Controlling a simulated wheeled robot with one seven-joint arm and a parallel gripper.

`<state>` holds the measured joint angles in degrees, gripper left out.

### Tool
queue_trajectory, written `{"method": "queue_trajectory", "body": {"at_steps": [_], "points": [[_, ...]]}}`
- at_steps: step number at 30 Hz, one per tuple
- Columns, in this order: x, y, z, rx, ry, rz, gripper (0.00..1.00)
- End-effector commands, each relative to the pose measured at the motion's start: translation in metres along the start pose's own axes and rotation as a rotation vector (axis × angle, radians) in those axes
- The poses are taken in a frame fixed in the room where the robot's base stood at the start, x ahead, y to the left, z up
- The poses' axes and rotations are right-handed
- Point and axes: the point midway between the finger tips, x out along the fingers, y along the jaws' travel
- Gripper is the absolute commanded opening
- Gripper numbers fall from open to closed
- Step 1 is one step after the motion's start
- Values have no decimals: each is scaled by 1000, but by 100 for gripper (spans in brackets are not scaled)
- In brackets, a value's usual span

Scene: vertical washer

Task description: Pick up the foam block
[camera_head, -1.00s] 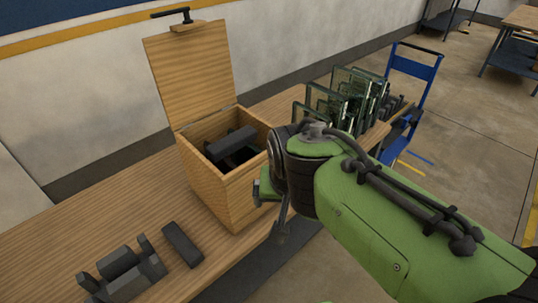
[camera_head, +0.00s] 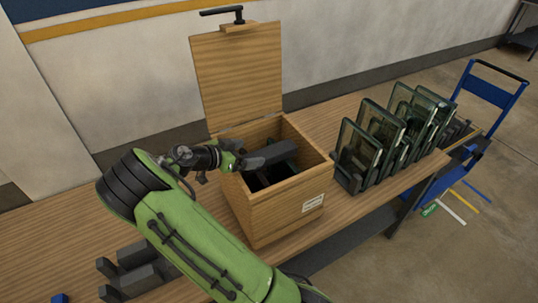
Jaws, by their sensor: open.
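Dark grey foam blocks are in two places. One bar-shaped block (camera_head: 277,152) lies inside the open wooden box (camera_head: 285,205), above a dark interior. Other dark grey blocks (camera_head: 138,275) sit grouped on the table at the lower left, partly covered by my green arm. I cannot tell which one the task means. My gripper (camera_head: 246,161) is at the left rim of the box, reaching over its opening beside the block there. It is open, but its fingertips are small and blend with the grey block, so contact is unclear.
The box lid (camera_head: 238,75) stands upright at the back, with a black handle on top. Several glass panels (camera_head: 358,155) stand in a rack right of the box. A blue cart (camera_head: 490,95) is beyond the table's right end. Bare tabletop (camera_head: 50,235) lies at left.

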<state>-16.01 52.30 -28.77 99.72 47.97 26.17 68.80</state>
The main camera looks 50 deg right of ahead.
Motion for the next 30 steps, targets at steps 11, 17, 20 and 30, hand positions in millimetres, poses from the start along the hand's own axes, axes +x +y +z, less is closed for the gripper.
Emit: {"method": "queue_trajectory", "body": {"at_steps": [11,17,20,30], "points": [[60,4,1,-3,0,5,95],[75,3,3,-2,-2,0,95],[75,3,4,-2,-2,0,95],[75,3,4,-3,-3,0,47]]}}
